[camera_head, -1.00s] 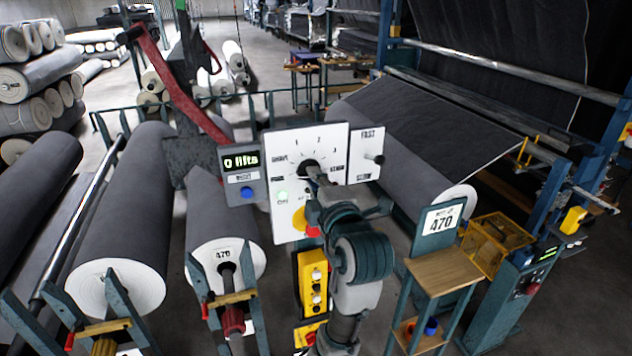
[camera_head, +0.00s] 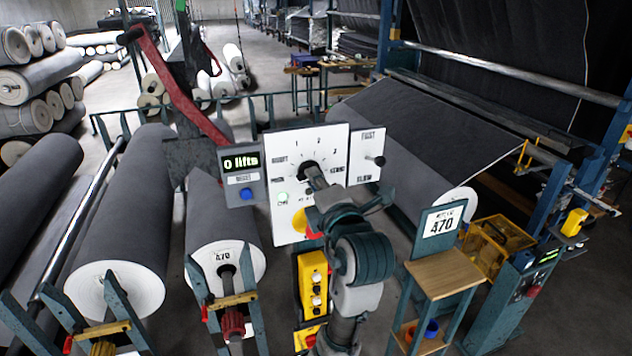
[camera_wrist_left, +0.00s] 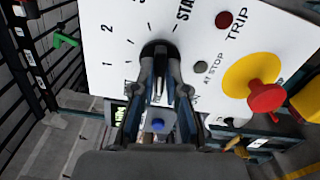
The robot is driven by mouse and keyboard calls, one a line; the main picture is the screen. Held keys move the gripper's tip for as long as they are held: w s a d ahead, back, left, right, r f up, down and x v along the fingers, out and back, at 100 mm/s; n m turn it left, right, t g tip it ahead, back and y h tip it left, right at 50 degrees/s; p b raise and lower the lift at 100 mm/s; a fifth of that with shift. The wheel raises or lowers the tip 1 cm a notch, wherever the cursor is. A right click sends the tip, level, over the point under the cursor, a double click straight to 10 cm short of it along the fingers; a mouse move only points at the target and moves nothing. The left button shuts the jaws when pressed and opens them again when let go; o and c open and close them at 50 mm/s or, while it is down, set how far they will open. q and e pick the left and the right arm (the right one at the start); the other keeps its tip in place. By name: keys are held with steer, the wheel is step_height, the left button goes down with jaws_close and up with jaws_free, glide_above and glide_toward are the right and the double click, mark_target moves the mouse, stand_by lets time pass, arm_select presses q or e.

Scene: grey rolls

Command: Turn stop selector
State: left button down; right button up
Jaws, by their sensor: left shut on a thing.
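The stop selector (camera_head: 306,168) is a black round knob on a white upright panel (camera_head: 285,150) with numbered marks around it. In the left wrist view the selector (camera_wrist_left: 158,48) sits at the top of my gripper, its lower part partly hidden by the fingers. My left gripper (camera_head: 316,180) reaches up to the panel from below and is shut on the selector. In the left wrist view its two fingers (camera_wrist_left: 164,88) stand on either side of the knob's grip. My right gripper is not in view.
A red mushroom button on a yellow plate (camera_wrist_left: 245,75) is right of the selector in the wrist view. A grey counter box (camera_head: 240,175) reading "0 lifts" adjoins the panel's left side. A FAST/SLOW lever plate (camera_head: 366,155) adjoins its right.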

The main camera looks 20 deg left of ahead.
arm_select(q)
steer(key=shift+w+f, duration=0.1)
steer(key=shift+f, duration=0.1)
steer(key=c, duration=1.3)
jaws_free()
steer(key=shift+o, duration=0.5)
steer(key=shift+w, duration=0.2)
steer(key=v, duration=1.2)
steer(key=shift+d, duration=0.15)
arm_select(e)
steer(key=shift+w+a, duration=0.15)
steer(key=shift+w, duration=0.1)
arm_select(q)
steer(key=shift+w+f, duration=0.1)
steer(key=shift+w, duration=0.05)
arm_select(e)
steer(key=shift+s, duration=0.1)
